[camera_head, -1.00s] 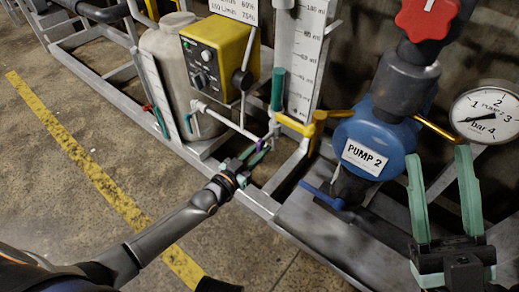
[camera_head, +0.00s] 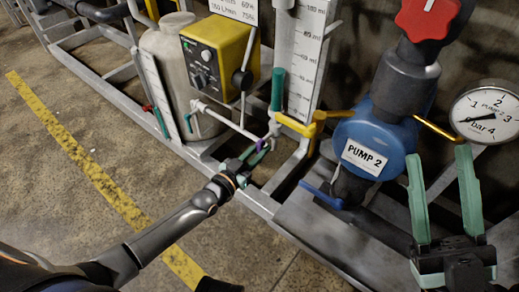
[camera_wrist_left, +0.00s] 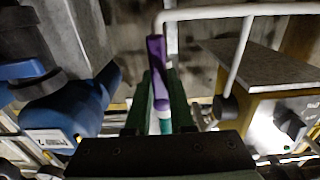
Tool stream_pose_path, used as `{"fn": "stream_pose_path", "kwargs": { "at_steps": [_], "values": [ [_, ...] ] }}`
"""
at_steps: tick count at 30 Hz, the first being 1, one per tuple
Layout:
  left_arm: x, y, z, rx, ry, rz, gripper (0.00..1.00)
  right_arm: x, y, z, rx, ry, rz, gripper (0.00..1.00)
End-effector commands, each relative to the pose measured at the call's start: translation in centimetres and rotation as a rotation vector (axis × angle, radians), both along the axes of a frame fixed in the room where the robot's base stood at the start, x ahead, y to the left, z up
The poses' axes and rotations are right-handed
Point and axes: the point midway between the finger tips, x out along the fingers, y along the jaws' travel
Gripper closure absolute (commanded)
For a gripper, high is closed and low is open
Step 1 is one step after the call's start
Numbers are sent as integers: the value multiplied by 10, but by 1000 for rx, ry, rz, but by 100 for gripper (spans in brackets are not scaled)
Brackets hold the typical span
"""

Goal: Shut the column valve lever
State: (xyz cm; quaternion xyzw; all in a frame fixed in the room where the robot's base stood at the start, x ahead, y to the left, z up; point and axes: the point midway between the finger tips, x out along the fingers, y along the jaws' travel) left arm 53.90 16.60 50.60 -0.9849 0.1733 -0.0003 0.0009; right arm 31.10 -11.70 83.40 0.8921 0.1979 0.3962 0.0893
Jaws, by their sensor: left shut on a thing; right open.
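My left gripper (camera_head: 254,158) is low in front of the graduated column (camera_head: 301,65), at the end of the white pipe (camera_head: 228,122). In the left wrist view its fingers (camera_wrist_left: 161,100) are shut on a purple lever (camera_wrist_left: 156,62), which runs lengthwise between them. In the head view the fingers mostly hide this lever. A teal upright handle (camera_head: 277,90) stands beside the column, apart from the gripper. My right gripper (camera_head: 446,200) is open and empty at the lower right, in front of the gauge.
The blue pump (camera_head: 378,138) labelled PUMP 2 and a blue lever (camera_head: 322,196) are right of my left gripper. A yellow control box (camera_head: 220,55) and a grey tank (camera_head: 168,60) are to the left. A metal frame (camera_head: 258,200) runs below. The floor at left is clear.

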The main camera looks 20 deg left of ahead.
Motion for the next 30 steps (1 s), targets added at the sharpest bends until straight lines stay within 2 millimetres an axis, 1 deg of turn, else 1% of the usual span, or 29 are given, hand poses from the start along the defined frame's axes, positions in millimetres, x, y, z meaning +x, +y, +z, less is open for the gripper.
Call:
{"fn": "stream_pose_path", "kwargs": {
  "at_steps": [5, 11, 21, 30],
  "values": [
    [0, 1, 0, 36, -11, 0, 100, 0, 0, 4, 2, 1, 1, 49],
    [1, 3, 1, 138, -47, 0, 100, 0, -1, 13, 8, -1, 3, 49],
    [3, 10, 4, 424, -150, -1, 100, -1, -4, 32, 23, -3, 12, 49],
    [5, 15, 6, 693, -247, -1, 100, -2, -4, 45, 21, -16, 11, 49]
  ]
}}
